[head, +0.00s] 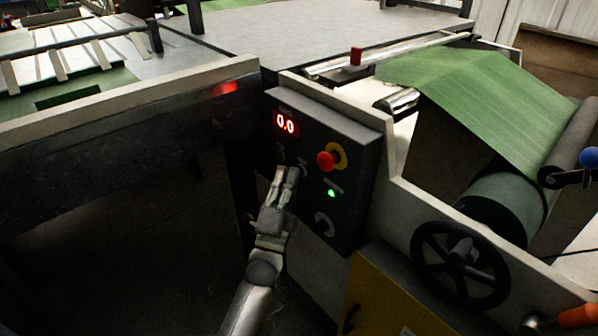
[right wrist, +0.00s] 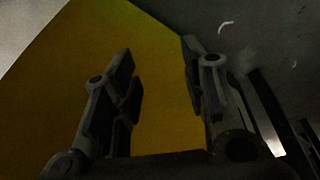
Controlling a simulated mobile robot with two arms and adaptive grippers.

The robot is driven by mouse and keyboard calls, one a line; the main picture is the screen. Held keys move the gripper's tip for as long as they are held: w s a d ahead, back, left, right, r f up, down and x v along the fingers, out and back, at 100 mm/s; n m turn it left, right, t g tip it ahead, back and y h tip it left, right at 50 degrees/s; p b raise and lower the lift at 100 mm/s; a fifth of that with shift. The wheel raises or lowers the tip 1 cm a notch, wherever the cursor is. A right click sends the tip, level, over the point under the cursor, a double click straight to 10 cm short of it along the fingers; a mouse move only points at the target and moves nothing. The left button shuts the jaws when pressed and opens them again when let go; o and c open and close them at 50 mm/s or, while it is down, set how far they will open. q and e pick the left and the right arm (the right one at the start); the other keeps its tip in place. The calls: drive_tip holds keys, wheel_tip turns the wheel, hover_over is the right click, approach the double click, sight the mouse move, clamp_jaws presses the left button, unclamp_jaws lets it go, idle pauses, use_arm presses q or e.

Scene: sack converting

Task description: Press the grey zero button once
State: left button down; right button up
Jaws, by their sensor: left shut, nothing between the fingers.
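The dark control box (head: 345,135) is on the machine's front, with a red display (head: 286,122) reading 0.0. Below the display are small grey round controls (head: 302,162), partly hidden by my left gripper; I cannot tell which is the zero button. My left gripper (head: 287,172) is shut and empty, its fingertips at the box face just below these controls. I cannot tell whether it touches the panel. My right gripper (right wrist: 163,80) is open and empty in the right wrist view, in front of a yellow surface (right wrist: 160,35).
A red stop button (head: 327,160) on a yellow ring, a lit green lamp (head: 331,193) and a grey knob (head: 324,224) are close to my left gripper. A black handwheel (head: 459,254), green web (head: 480,95) and yellow cabinet door (head: 385,300) are to the right.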

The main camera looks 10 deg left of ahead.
drive_tip(key=shift+r, duration=0.25)
use_arm(q)
drive_tip(key=shift+s+a+p, duration=0.5)
drive_tip(key=shift+s, duration=0.15)
use_arm(e)
drive_tip(key=f, duration=0.4)
drive_tip(key=shift+a, duration=0.2)
drive_tip(key=shift+w, duration=0.1)
drive_tip(key=shift+r, duration=0.1)
use_arm(q)
drive_tip(key=shift+s+a+p, duration=0.65)
drive_tip(key=shift+s+a, duration=0.15)
drive_tip(key=shift+s, duration=0.2)
drive_tip(key=shift+s+a+p, duration=0.6)
drive_tip(key=shift+s+a, duration=0.15)
drive_tip(key=shift+s, duration=0.25)
use_arm(e)
wheel_tip(320, 180, down, 8)
drive_tip(key=s, duration=0.2)
drive_tip(key=shift+s+d+g, duration=0.25)
drive_tip(key=shift+s+g, duration=0.1)
drive_tip(key=shift+g, duration=0.05)
